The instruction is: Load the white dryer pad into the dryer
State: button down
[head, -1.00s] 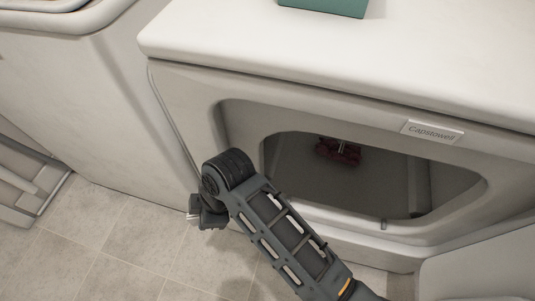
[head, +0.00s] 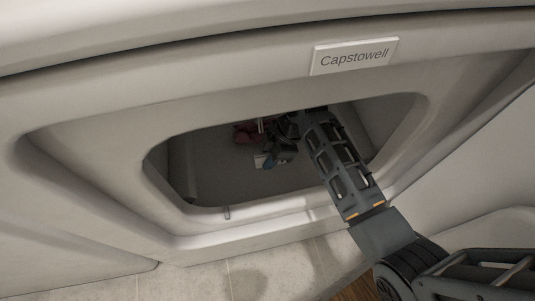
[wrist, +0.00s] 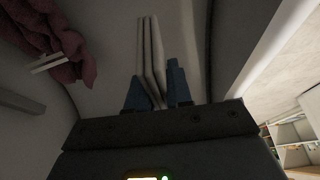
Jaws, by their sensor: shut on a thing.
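The dryer (head: 90,150) has its round-cornered opening facing me, with a plate reading "Capstowell" above it. My arm reaches in through the opening, and my gripper (head: 271,160) is inside the dim drum. In the wrist view, the blue fingertips of my gripper (wrist: 157,82) are shut on a thin, pale, folded piece that looks like the white dryer pad (wrist: 151,45).
A dark red cloth (wrist: 40,35) lies in the drum, left of my gripper, with thin white strips on it; it also shows in the head view (head: 246,132). The opening's lower lip (head: 270,215) passes below my arm. A white panel (head: 475,160) stands at the right.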

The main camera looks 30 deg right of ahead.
jog(key=b, duration=0.3)
send_over(265, 178)
jog(key=d, duration=0.1)
jog(key=f, duration=0.5)
jog(key=shift+s+d+f, duration=0.15)
jog(key=shift+s+f, duration=0.1)
jog(key=shift+f, duration=0.05)
jog(key=shift+f+b, duration=0.75)
jog(key=shift+f, duration=1.4)
jog(key=shift+f, duration=0.2)
jog(key=c, duration=1)
grip_release()
jog(key=shift+c, duration=0.2)
jog(key=p+v, duration=0.5)
jog(key=v, duration=0.7)
jog(key=shift+r, duration=0.25)
